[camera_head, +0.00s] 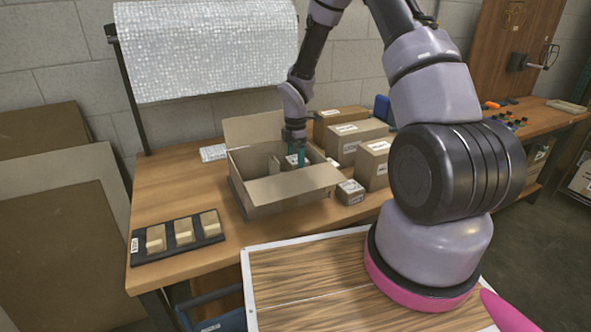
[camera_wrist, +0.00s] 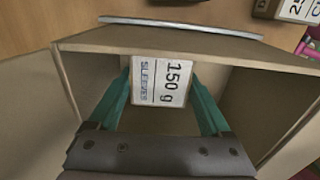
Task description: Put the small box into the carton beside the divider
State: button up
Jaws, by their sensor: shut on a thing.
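The open carton (camera_head: 290,190) stands on the wooden bench with its flaps spread. My gripper (camera_head: 296,158) reaches down into it, with its teal fingers shut on the small box (camera_head: 289,162). In the wrist view, the small box (camera_wrist: 147,94) shows a white label reading "150 g" between the two fingers, inside the carton walls (camera_wrist: 85,85). The divider (camera_head: 273,166) is an upright cardboard piece inside the carton, just left of the small box in the head view. Whether the small box touches the carton floor is hidden.
Several labelled boxes (camera_head: 357,137) stand behind and right of the carton, with a little box (camera_head: 350,192) close by its right side. A black tray (camera_head: 180,250) with small tan blocks lies at the front left.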

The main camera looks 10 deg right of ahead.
jog(key=shift+f, duration=1.55)
jog(key=o, duration=1.3)
jog(key=shift+f, duration=0.15)
